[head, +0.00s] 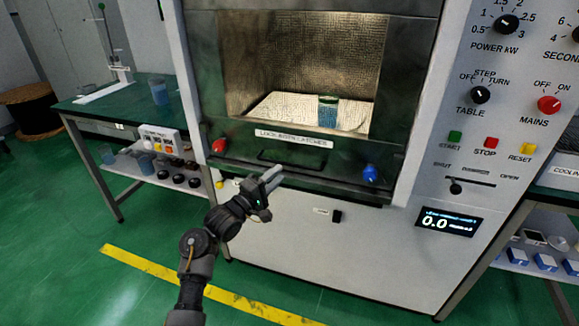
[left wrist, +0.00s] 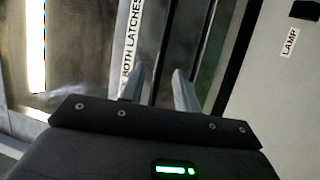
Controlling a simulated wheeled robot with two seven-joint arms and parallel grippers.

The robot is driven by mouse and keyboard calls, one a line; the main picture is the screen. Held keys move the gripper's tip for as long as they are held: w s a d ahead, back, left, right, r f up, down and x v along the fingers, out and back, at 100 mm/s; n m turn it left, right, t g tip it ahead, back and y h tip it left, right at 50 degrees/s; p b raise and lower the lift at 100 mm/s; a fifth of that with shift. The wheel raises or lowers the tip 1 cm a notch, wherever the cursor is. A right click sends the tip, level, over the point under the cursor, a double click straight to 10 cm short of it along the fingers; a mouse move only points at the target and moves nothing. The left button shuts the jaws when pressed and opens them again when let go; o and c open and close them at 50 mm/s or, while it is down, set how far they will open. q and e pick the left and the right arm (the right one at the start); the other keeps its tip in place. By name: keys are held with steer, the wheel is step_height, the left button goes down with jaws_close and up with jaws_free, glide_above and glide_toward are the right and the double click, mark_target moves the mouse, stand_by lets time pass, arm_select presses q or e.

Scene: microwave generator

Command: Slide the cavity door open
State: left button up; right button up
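The cavity door (head: 408,110) is a dark framed panel with a window on the front of the white cabinet. Its lower rail carries a label (head: 290,134) about latches, with a dark bar handle (head: 292,163) below it. A red knob (head: 219,146) and a blue knob (head: 370,172) sit at the rail's ends. My left gripper (head: 274,176) is open just in front of the handle area. In the left wrist view, its fingers (left wrist: 156,80) stand apart over the rail by the label (left wrist: 131,40). Contact with the handle cannot be told. My right gripper is out of view.
A beaker of blue liquid (head: 328,110) stands inside the cavity, seen through the window. The control panel (head: 455,110) is at the right. A green-topped bench (head: 125,103) stands at the left. A lamp switch (head: 337,216) sits below the door.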

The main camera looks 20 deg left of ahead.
mark_target(290, 164)
arm_select(q)
steer(key=x, duration=0.6)
steer(key=shift+w+d, duration=0.1)
steer(key=shift+w, duration=0.2)
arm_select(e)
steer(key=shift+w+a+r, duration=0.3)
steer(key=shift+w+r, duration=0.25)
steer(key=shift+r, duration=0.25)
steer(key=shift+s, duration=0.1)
arm_select(q)
steer(key=c, duration=0.4)
jaws_close()
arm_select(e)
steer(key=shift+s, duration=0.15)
